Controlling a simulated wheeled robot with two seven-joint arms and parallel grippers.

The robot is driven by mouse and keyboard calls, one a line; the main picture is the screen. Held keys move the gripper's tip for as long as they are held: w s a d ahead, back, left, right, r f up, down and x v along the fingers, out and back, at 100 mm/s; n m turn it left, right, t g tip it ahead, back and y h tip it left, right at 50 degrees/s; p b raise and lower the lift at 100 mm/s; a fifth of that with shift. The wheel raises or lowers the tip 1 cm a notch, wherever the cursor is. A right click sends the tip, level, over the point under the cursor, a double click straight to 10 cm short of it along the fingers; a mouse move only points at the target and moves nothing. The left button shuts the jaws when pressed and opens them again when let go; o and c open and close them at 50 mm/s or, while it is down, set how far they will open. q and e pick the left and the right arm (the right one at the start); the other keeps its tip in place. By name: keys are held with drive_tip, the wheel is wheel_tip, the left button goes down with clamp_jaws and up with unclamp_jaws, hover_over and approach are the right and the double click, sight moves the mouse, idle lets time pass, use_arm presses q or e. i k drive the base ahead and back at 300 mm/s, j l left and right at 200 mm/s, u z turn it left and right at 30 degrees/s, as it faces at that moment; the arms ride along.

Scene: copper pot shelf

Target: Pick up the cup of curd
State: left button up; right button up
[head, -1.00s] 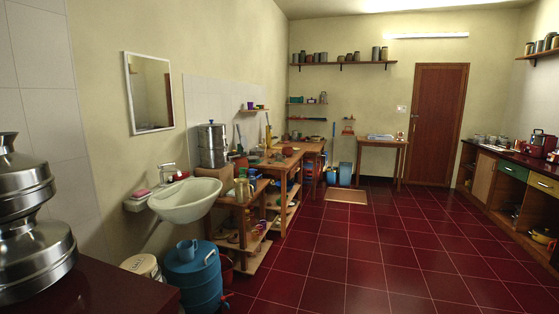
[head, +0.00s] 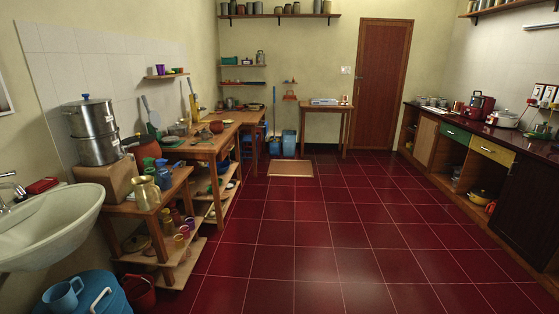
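I cannot pick out a cup of curd for sure at this distance. Several small cups (head: 180,241) stand on the lower shelf of the wooden stand at the left. A purple cup (head: 160,69) sits on a small wall shelf (head: 166,75) above the left-hand tables. A blue mug (head: 63,295) stands on the blue drum at the bottom left. What any of these hold is not visible. Neither of my grippers shows in the head view.
A white sink (head: 60,225) juts out at the left, with a blue drum (head: 112,301) below it. Wooden tables (head: 205,147) crowded with pots line the left wall. A dark counter (head: 470,132) with cabinets runs along the right. The red tiled floor (head: 320,235) between is clear.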

sight(204, 135)
drive_tip(key=i, duration=3.4)
